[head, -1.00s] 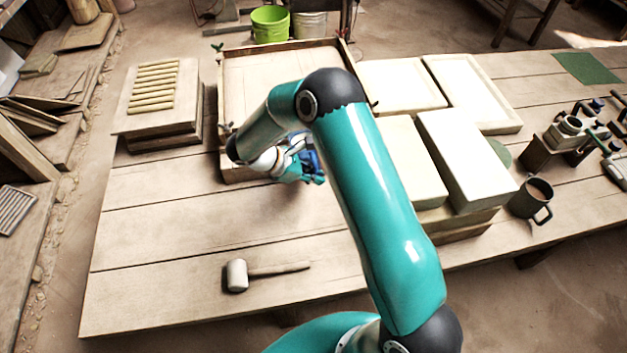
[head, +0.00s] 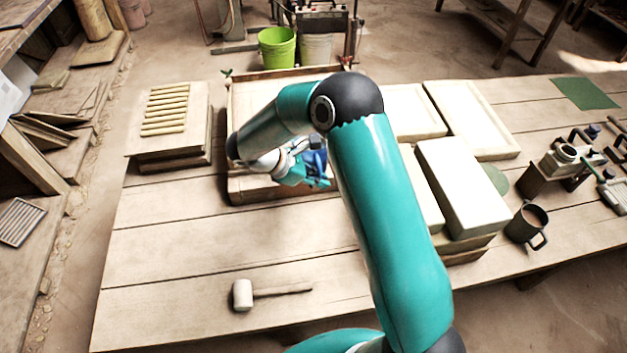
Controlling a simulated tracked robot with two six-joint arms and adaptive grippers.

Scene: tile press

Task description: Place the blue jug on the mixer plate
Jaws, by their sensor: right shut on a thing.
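My right gripper (head: 304,172) is low over the near part of the wooden tray, partly hidden by its own arm. It is shut on the blue jug (head: 317,163), of which only a small part shows beside the fingers. I cannot tell whether the jug touches the tray. I cannot pick out the mixer plate with certainty; a dark metal frame (head: 325,18) stands behind the table. My left gripper is not in view.
The wooden tray (head: 236,185) lies under my forearm. White slabs (head: 462,185) are stacked to its right, and a dark mug (head: 527,222) stands beyond. A mallet (head: 243,294) lies in front. Green (head: 278,47) and pale (head: 315,48) buckets stand behind. The front left tabletop is clear.

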